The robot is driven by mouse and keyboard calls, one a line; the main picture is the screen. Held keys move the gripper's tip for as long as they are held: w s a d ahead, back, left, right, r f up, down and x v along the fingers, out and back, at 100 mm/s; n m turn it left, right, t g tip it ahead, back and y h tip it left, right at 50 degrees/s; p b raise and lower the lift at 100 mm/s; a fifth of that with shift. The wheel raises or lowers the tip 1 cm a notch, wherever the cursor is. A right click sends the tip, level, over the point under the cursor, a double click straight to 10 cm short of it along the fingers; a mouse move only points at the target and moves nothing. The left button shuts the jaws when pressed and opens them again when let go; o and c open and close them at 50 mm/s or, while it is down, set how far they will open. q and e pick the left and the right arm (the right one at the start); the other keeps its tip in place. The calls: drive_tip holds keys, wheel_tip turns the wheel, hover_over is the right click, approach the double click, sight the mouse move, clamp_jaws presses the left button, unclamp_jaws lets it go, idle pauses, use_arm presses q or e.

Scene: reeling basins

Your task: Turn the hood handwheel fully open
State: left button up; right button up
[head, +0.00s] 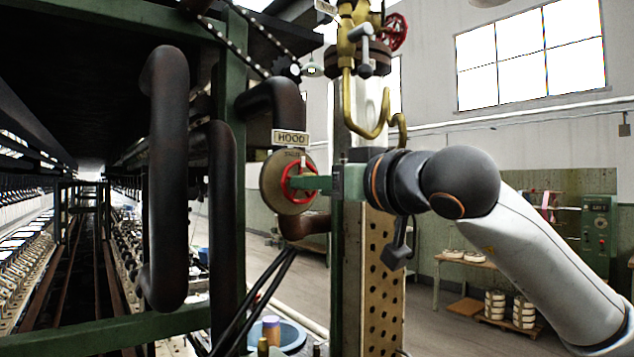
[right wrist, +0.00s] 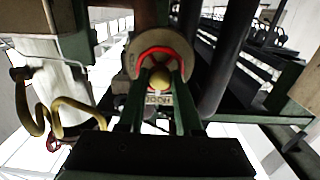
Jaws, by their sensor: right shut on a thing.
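The hood handwheel (head: 287,183) is a small red wheel in front of a round brass-coloured disc (head: 272,187), under a plate marked HOOD (head: 289,138). My right gripper (head: 302,183) reaches in from the right and its fingers meet the wheel. In the right wrist view the two green fingers of the gripper (right wrist: 160,90) are shut on the red handwheel (right wrist: 160,52), one on each side of its brass-coloured hub. The HOOD plate (right wrist: 159,100) shows upside down between the fingers. My left gripper is in neither view.
Dark thick pipes (head: 168,180) stand left of the wheel. A green post (head: 352,260) and a perforated panel (head: 381,280) stand just right of it. A brass valve with a red wheel (head: 394,32) is above. A blue basin (head: 290,334) lies below.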

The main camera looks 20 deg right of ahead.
clamp_jaws()
drive_tip(key=shift+n+p, duration=5.25)
drive_tip(key=shift+n, duration=3.45)
drive_tip(key=o, duration=0.6)
unclamp_jaws()
